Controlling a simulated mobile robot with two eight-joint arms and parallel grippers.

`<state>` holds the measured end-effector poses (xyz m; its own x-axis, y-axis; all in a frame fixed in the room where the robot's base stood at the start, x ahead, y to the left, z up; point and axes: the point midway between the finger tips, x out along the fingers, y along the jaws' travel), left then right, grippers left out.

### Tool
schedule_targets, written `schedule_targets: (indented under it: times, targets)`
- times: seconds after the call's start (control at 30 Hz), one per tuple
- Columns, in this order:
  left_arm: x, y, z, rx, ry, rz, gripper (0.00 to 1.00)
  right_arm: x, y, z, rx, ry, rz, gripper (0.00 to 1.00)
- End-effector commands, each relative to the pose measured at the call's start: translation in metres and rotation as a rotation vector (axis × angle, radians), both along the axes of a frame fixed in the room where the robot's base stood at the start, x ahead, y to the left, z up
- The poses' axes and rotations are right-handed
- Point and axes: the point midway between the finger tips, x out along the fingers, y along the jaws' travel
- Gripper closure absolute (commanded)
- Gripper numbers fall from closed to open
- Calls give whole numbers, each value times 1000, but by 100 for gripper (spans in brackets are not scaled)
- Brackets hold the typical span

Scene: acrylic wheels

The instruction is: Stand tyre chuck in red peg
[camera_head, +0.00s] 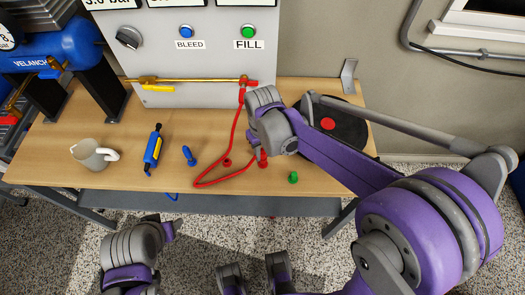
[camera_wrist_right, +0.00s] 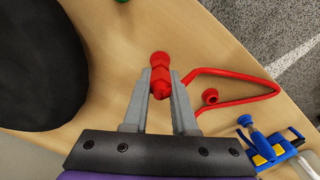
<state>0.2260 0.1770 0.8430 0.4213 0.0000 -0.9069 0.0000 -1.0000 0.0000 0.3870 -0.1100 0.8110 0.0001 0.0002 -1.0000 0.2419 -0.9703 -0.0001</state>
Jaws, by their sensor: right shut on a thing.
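My right gripper (camera_wrist_right: 160,108) is shut on the red tyre chuck (camera_wrist_right: 160,85), low over the wooden bench. In the head view, my right gripper (camera_head: 263,150) largely hides it; some red (camera_head: 263,161) shows below. The chuck's far end is a round red knob, and I cannot tell whether it touches the bench. A short red peg (camera_head: 227,162) with a round foot stands to its left in the head view; it also shows in the right wrist view (camera_wrist_right: 210,97). Part of my left arm shows at the lower left; its fingers cannot be made out.
A red hose (camera_head: 236,135) loops over the bench (camera_head: 120,125) from the brass pipe. A green peg (camera_head: 293,178), a blue peg (camera_head: 188,155), a blue and yellow tool (camera_head: 153,148) and a jug (camera_head: 93,155) stand around. A black disc (camera_head: 345,122) lies at right.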

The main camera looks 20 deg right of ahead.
Motion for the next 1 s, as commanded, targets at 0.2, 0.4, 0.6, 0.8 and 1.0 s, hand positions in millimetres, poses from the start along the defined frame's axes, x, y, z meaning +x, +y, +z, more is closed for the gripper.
schedule_targets:
  times: [0.2,0.4,0.6,0.8,1.0]
  targets:
    - [0,0,-1,0,0,0,40,0,0,-1,0,0,0,100]
    - [0,0,-4,0,1,0,40,0,0,-6,0,0,0,100]
    - [-1,0,-8,0,3,0,40,0,0,-11,0,0,0,100]
    - [-1,0,-12,0,4,0,40,0,0,-16,0,0,0,100]
    - [-1,0,-16,0,5,0,40,0,0,-21,0,0,0,100]
